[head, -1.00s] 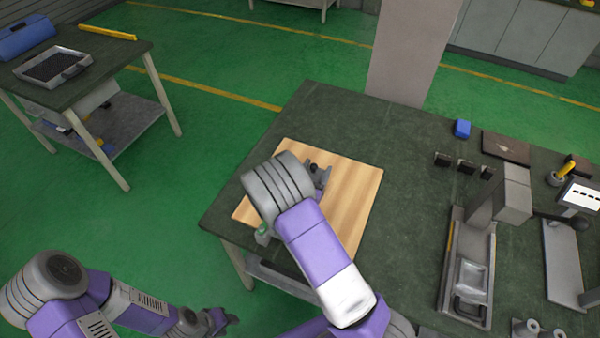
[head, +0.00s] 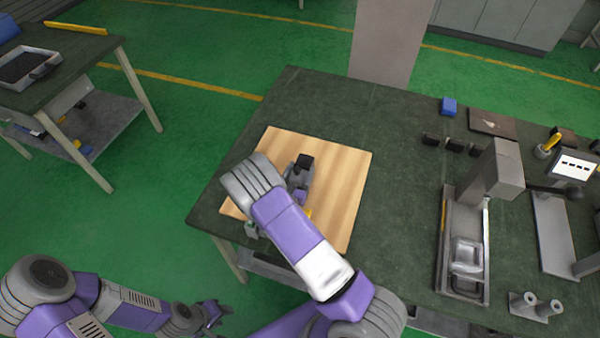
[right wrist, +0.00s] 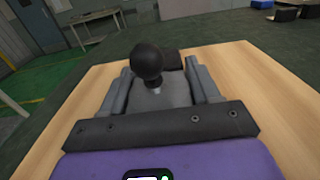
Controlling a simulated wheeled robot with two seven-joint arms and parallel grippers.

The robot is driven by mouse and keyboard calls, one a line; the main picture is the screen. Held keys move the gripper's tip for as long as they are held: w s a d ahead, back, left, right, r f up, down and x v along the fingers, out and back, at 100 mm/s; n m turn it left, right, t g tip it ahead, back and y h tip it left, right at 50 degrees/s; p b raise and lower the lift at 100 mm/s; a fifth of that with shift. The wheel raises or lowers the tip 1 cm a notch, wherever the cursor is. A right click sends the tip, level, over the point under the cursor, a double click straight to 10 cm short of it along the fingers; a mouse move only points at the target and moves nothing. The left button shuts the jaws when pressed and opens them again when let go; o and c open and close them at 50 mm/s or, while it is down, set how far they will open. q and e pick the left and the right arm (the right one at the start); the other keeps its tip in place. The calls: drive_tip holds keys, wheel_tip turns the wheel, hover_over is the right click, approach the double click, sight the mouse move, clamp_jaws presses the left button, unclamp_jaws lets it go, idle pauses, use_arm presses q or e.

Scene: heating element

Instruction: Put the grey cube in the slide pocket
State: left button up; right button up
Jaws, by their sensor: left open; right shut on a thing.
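A dark grey block, which I take for the grey cube (head: 305,160), is between the fingertips of my right gripper (head: 302,172), above the wooden board. In the right wrist view the cube (right wrist: 169,60) is partly hidden behind a black ball on a short stem, between the fingers of the right gripper (right wrist: 160,72). The slide (head: 467,254), a light grey part with a squarish pocket, sits in the track of the grey press at right, well away from the cube. My left gripper (head: 215,312) is open and empty at lower left, off the table.
The wooden board (head: 345,185) lies on the dark green table (head: 390,130). The press column (head: 500,175) rises behind the slide. The table between board and press is clear.

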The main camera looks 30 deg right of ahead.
drive_tip(key=shift+f, duration=0.1)
drive_tip(key=o, duration=1.4)
drive_tip(key=shift+o, duration=0.2)
